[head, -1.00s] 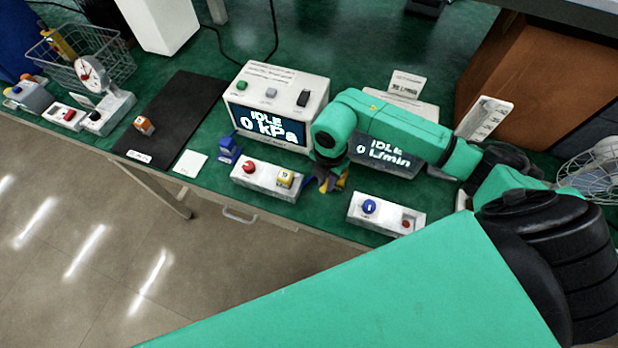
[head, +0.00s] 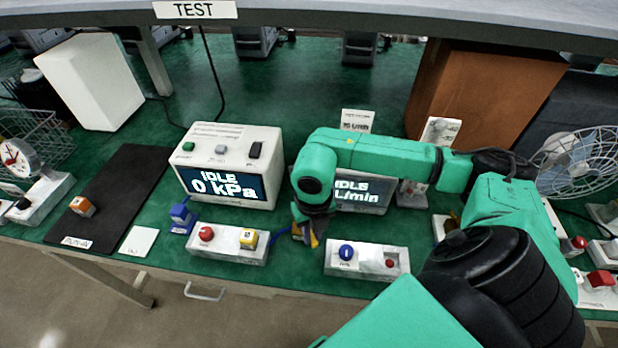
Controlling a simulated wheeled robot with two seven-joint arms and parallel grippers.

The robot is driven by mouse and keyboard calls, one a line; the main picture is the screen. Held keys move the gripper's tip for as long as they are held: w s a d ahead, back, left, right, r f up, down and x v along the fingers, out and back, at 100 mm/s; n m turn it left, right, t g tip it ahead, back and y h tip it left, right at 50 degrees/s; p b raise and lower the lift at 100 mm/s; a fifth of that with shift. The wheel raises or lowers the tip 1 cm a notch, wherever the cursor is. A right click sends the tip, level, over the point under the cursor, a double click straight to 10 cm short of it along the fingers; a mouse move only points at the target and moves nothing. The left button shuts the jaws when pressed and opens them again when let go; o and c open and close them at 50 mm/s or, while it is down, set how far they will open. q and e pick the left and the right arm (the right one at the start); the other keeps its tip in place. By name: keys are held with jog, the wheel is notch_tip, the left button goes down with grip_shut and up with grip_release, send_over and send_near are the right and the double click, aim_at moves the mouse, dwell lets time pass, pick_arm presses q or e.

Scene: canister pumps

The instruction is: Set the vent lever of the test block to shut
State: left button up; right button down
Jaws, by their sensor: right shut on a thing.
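A white block (head: 215,256) with a red knob (head: 206,233) and a yellow cube-shaped piece (head: 249,238) stands near the front edge of the bench. A thin blue part (head: 280,238) sticks out at its right end, towards my right gripper (head: 308,236). That gripper points down between this block and another white block (head: 335,266) with a blue knob (head: 346,252) and a red button (head: 390,264). Its yellow-tipped fingers appear shut on the blue part; the grip is small and partly hidden. I cannot tell the lever's setting. My left gripper is not in view.
A pressure unit (head: 265,150) reads IDLE, 0 kPa. A flow display (head: 370,186) is partly behind my right arm. A blue piece (head: 181,215), a black mat (head: 120,180) and a white card (head: 139,241) lie left. A wire fan (head: 580,160) stands right.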

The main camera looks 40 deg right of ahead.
aim_at(314, 237)
jog(key=shift+d+r, duration=0.1)
jog(key=shift+w, duration=0.1)
dwell(0.4)
jog(key=c, duration=0.8)
grip_release()
notch_tip(314, 237, up, 15)
jog(key=b, duration=0.1)
jog(key=shift+f, duration=0.2)
